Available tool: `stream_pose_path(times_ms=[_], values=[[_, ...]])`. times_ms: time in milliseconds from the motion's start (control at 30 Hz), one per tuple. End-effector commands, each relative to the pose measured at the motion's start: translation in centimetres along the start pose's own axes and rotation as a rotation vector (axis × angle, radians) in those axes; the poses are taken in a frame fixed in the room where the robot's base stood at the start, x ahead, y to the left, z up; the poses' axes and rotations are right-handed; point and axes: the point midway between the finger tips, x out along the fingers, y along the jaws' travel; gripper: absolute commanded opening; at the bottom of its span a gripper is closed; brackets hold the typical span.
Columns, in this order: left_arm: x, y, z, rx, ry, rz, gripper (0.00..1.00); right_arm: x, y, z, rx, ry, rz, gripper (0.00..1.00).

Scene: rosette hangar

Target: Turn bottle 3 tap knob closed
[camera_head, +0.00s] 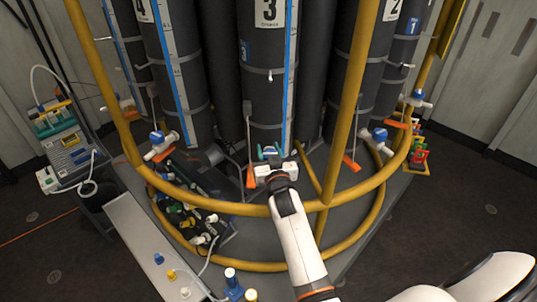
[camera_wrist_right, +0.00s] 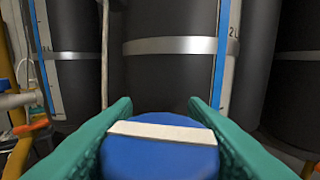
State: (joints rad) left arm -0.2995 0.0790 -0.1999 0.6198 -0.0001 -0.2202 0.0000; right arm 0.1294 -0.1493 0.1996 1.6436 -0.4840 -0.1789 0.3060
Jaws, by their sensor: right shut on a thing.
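Bottle 3 (camera_head: 262,100) is the dark cylinder with the "3" label at the top middle of the head view. My right gripper (camera_head: 269,154) is at its foot, with the white arm reaching up from below. In the right wrist view a round blue tap knob (camera_wrist_right: 160,158) with a white bar across its top sits between the green fingers of the right gripper (camera_wrist_right: 160,140). The fingers are shut on its sides. The bar lies nearly level across that picture. In the head view the knob is mostly hidden by the gripper. My left gripper is not in view.
A yellow rail (camera_head: 240,208) curves around the bottles, with yellow uprights on both sides. Other blue-topped taps show at left (camera_head: 157,137) and right (camera_head: 379,135). An orange lever (camera_head: 251,177) hangs left of my gripper. A grey bench (camera_head: 140,235) stands at lower left.

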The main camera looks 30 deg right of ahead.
Motion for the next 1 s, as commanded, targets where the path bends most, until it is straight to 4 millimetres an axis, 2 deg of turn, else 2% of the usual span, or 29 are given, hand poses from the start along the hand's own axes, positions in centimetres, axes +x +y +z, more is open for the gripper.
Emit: stream_pose_path(times_ms=[367, 400, 533, 1000], values=[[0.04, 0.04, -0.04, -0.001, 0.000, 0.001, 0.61, 0.05, -0.06, 0.23, -0.001, -0.004, -0.005, 0.17], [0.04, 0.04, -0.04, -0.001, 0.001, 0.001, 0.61, 0.05, -0.06, 0.23, -0.001, -0.004, -0.005, 0.41], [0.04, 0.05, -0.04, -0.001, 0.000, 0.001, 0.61, 0.05, -0.05, 0.21, -0.001, -0.004, -0.005, 0.61], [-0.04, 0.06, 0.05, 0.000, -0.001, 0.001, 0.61, 0.09, -0.06, 0.10, -0.001, -0.001, -0.003, 0.61]])
